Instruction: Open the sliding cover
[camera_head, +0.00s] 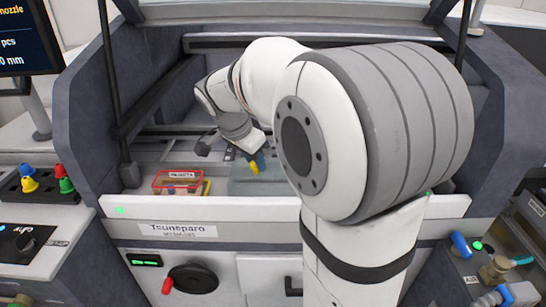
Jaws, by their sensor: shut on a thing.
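My gripper (252,152) reaches down into the open bay of the machine, left of my large arm joint. My arm hides the right part of the panel and of the bay.
A red-rimmed tray (178,174) sits left of the panel. The white front ledge (150,206) runs along the bay, above a black crank with a red knob (190,279). Dark side walls (95,135) bound the bay. Blue, yellow, red and green knobs stand at far left.

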